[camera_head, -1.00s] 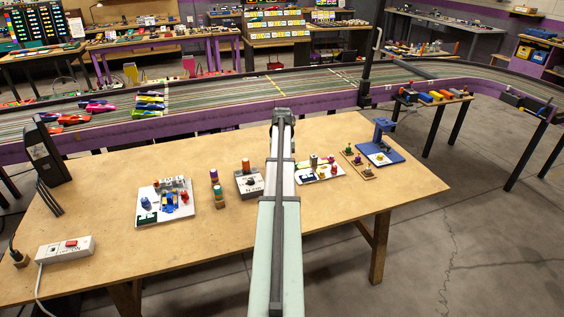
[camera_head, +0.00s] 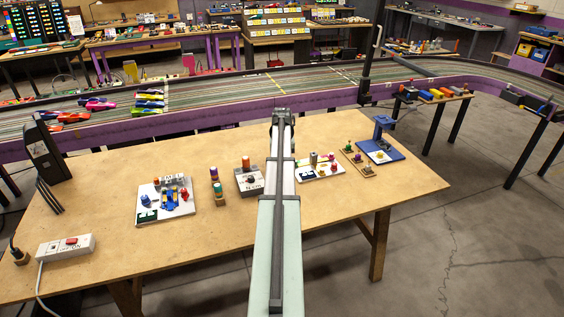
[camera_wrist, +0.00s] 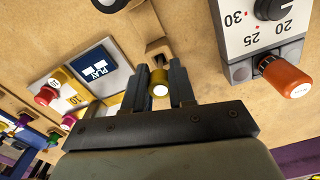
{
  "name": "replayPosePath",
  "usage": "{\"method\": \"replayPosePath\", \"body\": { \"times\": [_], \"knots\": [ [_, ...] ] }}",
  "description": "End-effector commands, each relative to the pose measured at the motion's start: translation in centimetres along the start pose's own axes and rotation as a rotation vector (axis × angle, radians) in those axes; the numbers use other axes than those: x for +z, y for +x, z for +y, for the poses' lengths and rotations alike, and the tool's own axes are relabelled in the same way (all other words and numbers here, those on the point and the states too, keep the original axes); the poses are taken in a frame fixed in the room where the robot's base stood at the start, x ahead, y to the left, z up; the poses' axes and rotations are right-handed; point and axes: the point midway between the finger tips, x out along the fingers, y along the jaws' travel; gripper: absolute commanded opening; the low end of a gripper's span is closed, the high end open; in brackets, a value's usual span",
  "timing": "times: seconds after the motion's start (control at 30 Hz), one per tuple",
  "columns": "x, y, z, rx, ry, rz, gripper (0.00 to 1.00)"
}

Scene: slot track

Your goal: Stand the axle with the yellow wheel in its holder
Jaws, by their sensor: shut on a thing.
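In the wrist view, my gripper (camera_wrist: 160,78) is shut with its two dark fingers on either side of a yellow wheel (camera_wrist: 159,90), which has a white hub facing the camera. Its axle is mostly hidden behind the wheel. A light wooden piece (camera_wrist: 157,45) with a dark opening lies just beyond the fingertips; whether it is the holder, and whether the axle touches it, I cannot tell. In the head view, my arm hides the gripper and the wheel.
A grey dial box (camera_wrist: 262,35) with an orange-topped peg (camera_wrist: 286,78) stands close right of my gripper. A white board (camera_wrist: 75,80) with coloured pegs lies at left.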

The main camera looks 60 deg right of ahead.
Motion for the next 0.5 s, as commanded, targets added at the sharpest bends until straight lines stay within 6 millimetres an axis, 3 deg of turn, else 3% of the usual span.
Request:
{"method": "replayPosePath", "body": {
  "times": [0.47,0.5],
  "knots": [
    [-0.01,0.44,0.00,0.000,0.000,0.001,0.00],
    [-0.01,0.44,0.00,0.000,0.000,0.001,0.29]
  ]
}}
